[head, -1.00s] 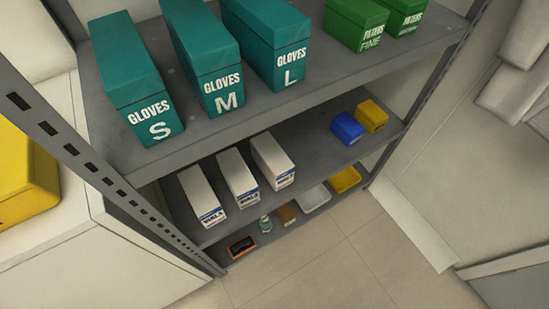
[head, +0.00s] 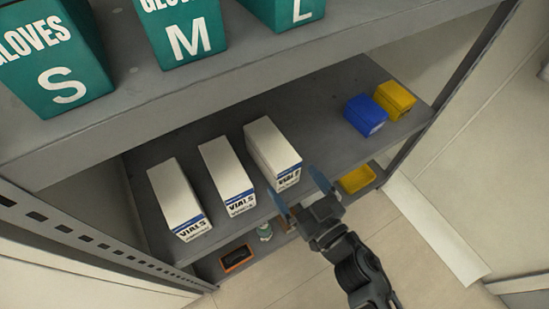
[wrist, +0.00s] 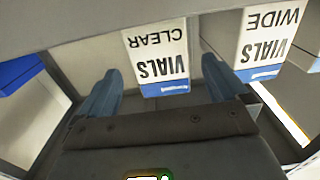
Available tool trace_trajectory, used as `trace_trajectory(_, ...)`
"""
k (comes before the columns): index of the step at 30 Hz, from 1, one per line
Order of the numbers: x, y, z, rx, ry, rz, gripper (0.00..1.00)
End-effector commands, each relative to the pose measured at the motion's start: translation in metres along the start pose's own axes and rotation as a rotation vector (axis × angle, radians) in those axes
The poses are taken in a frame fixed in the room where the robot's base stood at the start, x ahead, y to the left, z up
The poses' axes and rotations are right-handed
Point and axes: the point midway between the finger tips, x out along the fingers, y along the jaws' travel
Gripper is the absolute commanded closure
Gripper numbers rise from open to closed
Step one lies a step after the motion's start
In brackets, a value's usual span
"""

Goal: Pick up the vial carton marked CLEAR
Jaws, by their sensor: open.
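The vial carton marked CLEAR (wrist: 158,58) shows upside down in the wrist view, its white label with a blue band between my fingers. In the head view it matches the rightmost of the three white vial cartons (head: 268,148), standing on the middle shelf. My gripper (head: 297,190) is open just in front of that carton's labelled end, one finger toward each side. Its blue-grey fingers also show in the wrist view (wrist: 161,72). Nothing is between them in grip; whether they overlap the carton's sides I cannot tell.
A carton marked WIDE (wrist: 270,45) stands close beside it, the middle one in the head view (head: 228,172). A third vial carton (head: 178,195) stands left. Blue (head: 366,115) and yellow (head: 395,98) boxes stand right, with free shelf between. The upper shelf (head: 250,72) overhangs.

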Motion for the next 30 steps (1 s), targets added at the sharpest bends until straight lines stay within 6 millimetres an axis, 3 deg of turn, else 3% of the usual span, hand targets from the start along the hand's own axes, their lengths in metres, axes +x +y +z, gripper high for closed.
trace_trajectory(19, 0.075, -0.001, -0.004, 0.001, 0.003, -0.004, 0.0)
trace_trajectory(29, 0.081, -0.001, -0.004, 0.001, 0.001, -0.003, 0.0)
trace_trajectory(30, 0.081, -0.001, -0.004, 0.001, 0.001, -0.003, 0.04)
